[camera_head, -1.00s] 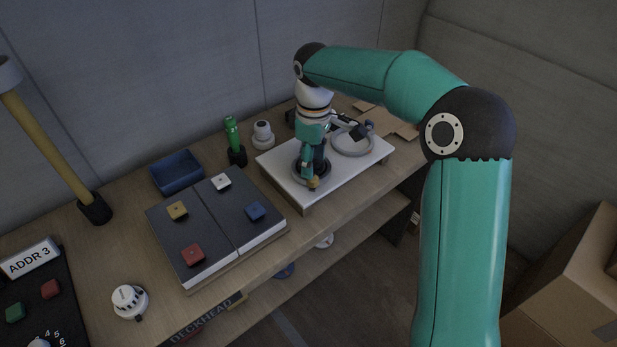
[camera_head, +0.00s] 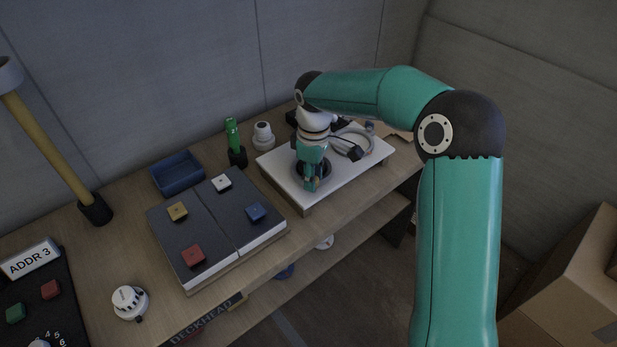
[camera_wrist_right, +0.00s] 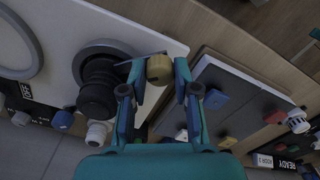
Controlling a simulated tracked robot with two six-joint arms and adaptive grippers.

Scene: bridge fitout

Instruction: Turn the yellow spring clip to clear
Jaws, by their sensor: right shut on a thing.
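The yellow spring clip (camera_wrist_right: 159,69) sits between the fingertips of my right gripper (camera_wrist_right: 162,75) in the right wrist view. It is at the edge of a dark round fitting (camera_wrist_right: 98,88) with a grey ring, on a white board (camera_wrist_right: 150,38). In the head view my right gripper (camera_head: 311,182) points down over the same fitting on the white board (camera_head: 285,172). It is shut on the clip, which the fingers mostly hide there. My left gripper is in neither view.
Left of the board lie dark panels (camera_head: 233,229) with coloured square blocks. A grey cable ring (camera_head: 352,139) lies on the board's right part.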

